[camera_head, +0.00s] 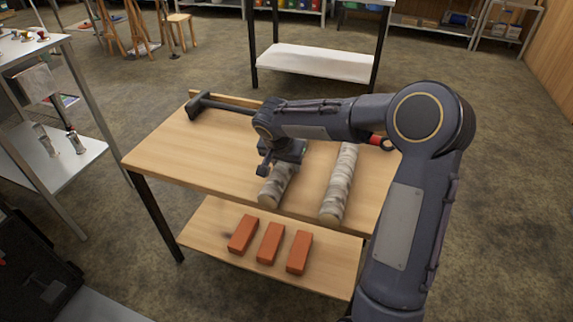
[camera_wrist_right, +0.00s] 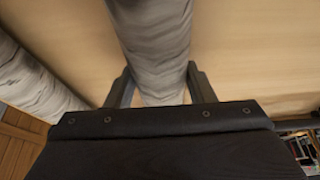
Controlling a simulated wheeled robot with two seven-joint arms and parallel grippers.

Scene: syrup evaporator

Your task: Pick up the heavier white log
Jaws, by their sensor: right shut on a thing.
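Two white birch-like logs lie side by side on the wooden table (camera_head: 190,150). The left log (camera_head: 274,190) is under my right gripper (camera_head: 281,160), and its far part is hidden by my arm. The right log (camera_head: 339,185) lies apart from the gripper. In the right wrist view, my right gripper (camera_wrist_right: 160,88) has one finger on each side of the left log (camera_wrist_right: 155,45) and is shut on it. The other log (camera_wrist_right: 35,80) shows at the left there. The log looks to be at table level; I cannot tell whether it is lifted. My left gripper is not in view.
A dark long-handled tool (camera_head: 205,104) lies at the table's far left corner. Something red (camera_head: 377,140) shows behind my arm. Three orange bricks (camera_head: 270,243) lie on the lower shelf (camera_head: 205,230). A metal shelf unit (camera_head: 75,165) stands at the left.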

